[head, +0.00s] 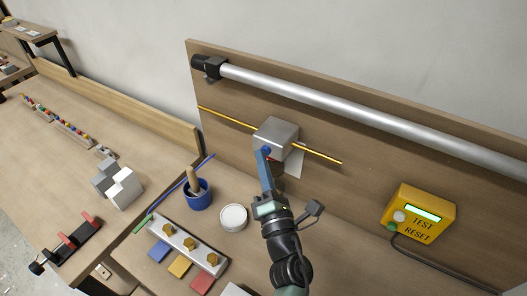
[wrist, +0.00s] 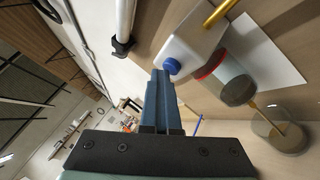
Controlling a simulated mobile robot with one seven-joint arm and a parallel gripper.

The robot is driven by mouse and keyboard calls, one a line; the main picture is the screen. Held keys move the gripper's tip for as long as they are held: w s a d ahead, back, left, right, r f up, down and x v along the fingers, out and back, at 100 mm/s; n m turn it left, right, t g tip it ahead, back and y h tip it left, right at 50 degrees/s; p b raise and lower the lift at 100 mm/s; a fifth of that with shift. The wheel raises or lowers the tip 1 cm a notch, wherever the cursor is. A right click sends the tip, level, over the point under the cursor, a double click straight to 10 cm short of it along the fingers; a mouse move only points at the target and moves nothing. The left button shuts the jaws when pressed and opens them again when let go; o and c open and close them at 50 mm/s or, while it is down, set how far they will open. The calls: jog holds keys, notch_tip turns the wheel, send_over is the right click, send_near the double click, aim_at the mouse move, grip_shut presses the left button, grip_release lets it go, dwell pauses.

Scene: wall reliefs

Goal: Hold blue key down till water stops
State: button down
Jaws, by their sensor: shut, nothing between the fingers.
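A grey box (head: 276,138) sits on the upright wooden panel, with a brass rod through it. Its round blue key (wrist: 172,66) faces my gripper in the wrist view and shows in the head view (head: 266,150). My gripper (wrist: 163,72) is shut and empty, its blue fingertips at the key's edge; I cannot tell whether they touch or press it. Beside the key, a grey spout with a red collar (wrist: 211,63) shows in the wrist view. A thin brownish strand (wrist: 260,112) runs from it towards a round clear vessel (wrist: 284,137).
A grey pipe (head: 350,115) crosses the panel above the box. A yellow TEST/RESET box (head: 419,212) is at right. Below stand a blue mortar with pestle (head: 197,198), a round white-topped dish (head: 233,217) and a strip with brass knobs (head: 187,244). White paper (head: 294,163) lies behind the box.

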dwell(0.5)
jog(key=shift+s+a, duration=0.45)
jog(key=shift+s, duration=0.2)
jog(key=s+a, duration=0.1)
jog(key=s, duration=0.1)
jog(key=s+a, duration=0.2)
jog(key=shift+b, duration=0.4)
